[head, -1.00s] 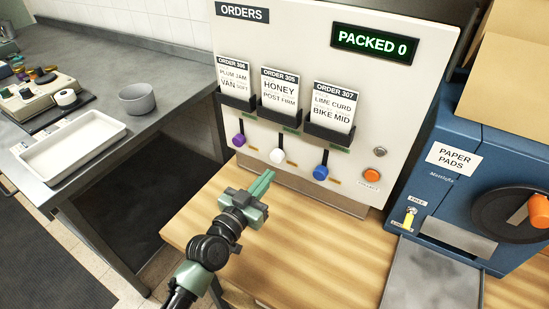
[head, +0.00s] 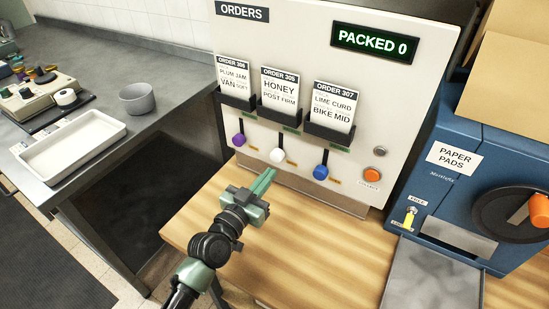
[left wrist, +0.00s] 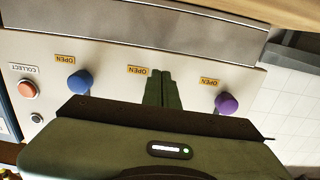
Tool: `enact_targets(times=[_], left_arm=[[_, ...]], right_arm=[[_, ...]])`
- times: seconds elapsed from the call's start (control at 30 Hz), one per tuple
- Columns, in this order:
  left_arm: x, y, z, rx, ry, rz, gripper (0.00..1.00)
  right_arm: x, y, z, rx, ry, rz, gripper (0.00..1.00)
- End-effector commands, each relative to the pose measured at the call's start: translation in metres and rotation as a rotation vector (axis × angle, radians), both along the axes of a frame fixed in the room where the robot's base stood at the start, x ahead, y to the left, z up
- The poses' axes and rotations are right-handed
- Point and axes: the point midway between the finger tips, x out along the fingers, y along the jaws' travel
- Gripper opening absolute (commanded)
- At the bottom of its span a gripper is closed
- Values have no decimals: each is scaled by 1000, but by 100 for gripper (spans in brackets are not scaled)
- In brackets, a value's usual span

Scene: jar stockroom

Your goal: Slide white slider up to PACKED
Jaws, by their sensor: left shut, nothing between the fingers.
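The white slider knob (head: 277,155) sits at the bottom of its slot on the orders panel (head: 400,60), under the HONEY card (head: 280,88). My left gripper (head: 268,176) is shut and empty, just below the white knob in the head view. I cannot tell whether it touches the knob. In the left wrist view the shut fingers (left wrist: 163,90) point at the panel between the blue knob (left wrist: 80,81) and the purple knob (left wrist: 227,103). The white knob is hidden there behind the gripper. The display (head: 374,43) reads PACKED 0. My right gripper is not in view.
The purple knob (head: 239,140) and blue knob (head: 320,171) flank the white one closely. An orange COLLECT button (head: 372,175) is to the right. The wooden counter (head: 300,240) below is clear. A blue paper pad machine (head: 455,190) stands at the right.

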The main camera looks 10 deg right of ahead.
Motion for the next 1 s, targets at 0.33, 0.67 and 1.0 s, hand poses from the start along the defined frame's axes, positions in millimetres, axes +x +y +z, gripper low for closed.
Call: enact_targets(times=[0.33, 0.67, 1.0], left_arm=[[7, -6, 0, -1, -1, -1, 0], [14, -11, 0, 0, -1, -1, 0], [21, -16, 0, -1, -1, -1, 0]], right_arm=[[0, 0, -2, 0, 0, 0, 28], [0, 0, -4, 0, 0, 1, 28], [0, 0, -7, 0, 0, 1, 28]])
